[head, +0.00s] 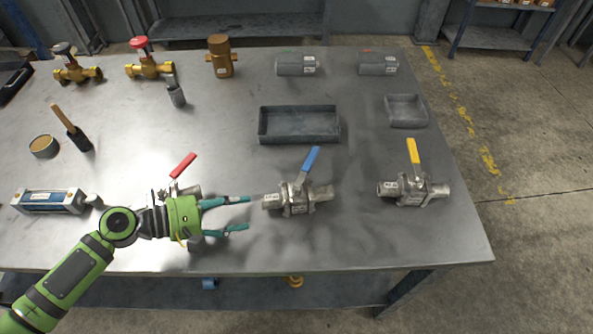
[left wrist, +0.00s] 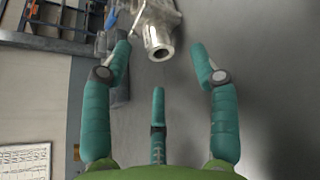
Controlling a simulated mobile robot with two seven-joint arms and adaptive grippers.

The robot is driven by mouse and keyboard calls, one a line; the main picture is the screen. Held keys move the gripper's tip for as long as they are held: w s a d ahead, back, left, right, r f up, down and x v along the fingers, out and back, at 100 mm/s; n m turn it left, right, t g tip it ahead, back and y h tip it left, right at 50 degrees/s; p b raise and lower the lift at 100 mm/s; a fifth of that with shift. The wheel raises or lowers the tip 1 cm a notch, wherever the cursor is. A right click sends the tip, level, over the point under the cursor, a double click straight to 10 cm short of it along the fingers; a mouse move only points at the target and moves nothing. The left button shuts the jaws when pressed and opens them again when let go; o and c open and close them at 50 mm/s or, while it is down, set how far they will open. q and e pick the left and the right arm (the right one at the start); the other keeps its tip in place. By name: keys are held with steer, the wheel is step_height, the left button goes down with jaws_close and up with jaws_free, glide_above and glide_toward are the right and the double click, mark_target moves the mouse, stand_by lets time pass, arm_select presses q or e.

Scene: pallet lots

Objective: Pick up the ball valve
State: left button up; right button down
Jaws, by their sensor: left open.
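Three metal ball valves stand on the steel table. One has a blue lever (head: 299,196), one a yellow lever (head: 410,189), and one a red lever (head: 183,165). The red-levered one is partly hidden behind my left gripper (head: 246,213). My left gripper is open and empty, its teal fingers pointing right toward the near end of the blue-levered valve, a short gap away. In the left wrist view, a metal valve's open pipe end (left wrist: 158,42) lies just ahead of and between the spread fingertips (left wrist: 160,52). My right gripper is not in view.
Behind are an empty dark tray (head: 299,138), a smaller tray (head: 406,121) and two grey blocks (head: 296,65). Brass valves (head: 150,69) stand at the back left. The front right tabletop is clear.

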mark_target(263, 200)
arm_select(q)
steer(key=shift+w+d, duration=0.15)
steer(key=p+x, duration=0.1)
steer(key=x, duration=0.2)
steer(key=shift+d+r+p, duration=0.15)
steer(key=shift+p, duration=0.2)
steer(key=shift+w+d+f+p, duration=0.15)
steer(key=shift+w+d+f, duration=0.15)
steer(key=shift+d, duration=0.15)
steer(key=shift+w+d+f+p, duration=0.15)
steer(key=shift+w+d+f, duration=0.2)
steer(key=shift+d, duration=0.15)
steer(key=shift+w+d+f, duration=0.1)
steer(key=shift+d, duration=0.2)
jaws_close()
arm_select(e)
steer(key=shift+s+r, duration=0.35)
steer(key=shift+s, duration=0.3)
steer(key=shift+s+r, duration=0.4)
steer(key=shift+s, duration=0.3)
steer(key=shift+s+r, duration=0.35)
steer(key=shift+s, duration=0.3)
